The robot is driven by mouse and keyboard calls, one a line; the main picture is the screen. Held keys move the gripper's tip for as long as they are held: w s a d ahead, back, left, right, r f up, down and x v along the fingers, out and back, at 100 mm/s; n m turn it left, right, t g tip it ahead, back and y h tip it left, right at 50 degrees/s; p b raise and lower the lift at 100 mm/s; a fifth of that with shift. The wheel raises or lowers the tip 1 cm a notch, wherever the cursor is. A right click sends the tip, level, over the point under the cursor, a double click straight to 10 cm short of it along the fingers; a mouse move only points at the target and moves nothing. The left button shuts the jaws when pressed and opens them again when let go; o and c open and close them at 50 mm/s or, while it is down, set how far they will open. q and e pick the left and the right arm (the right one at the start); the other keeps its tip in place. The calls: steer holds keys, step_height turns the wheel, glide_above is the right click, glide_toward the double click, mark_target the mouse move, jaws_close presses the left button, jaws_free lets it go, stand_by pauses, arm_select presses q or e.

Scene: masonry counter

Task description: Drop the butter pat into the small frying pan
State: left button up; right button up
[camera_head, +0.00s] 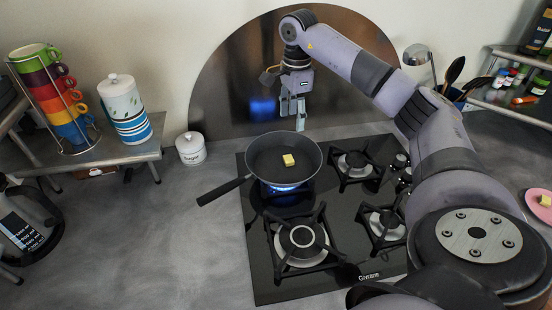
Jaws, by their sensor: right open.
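The butter pat (289,160), a small yellow block, lies inside the small frying pan (265,162), on its dark floor right of the middle. The pan sits on the back left burner of the black gas hob, with a blue flame under it and its handle pointing to the lower left. My right gripper (292,119) hangs open and empty above the pan's far rim, fingers pointing down, apart from the butter. My left gripper is not in view.
A pink plate (539,205) with another yellow piece is at the right edge. The hob's other burners (302,236) are bare. A sugar jar (190,149), a mug rack (58,100) and a striped canister (124,108) stand at left. The counter left of the hob is largely clear.

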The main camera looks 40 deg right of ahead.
step_height(320, 180, up, 8)
steer(key=shift+f, duration=0.15)
stand_by(0.5)
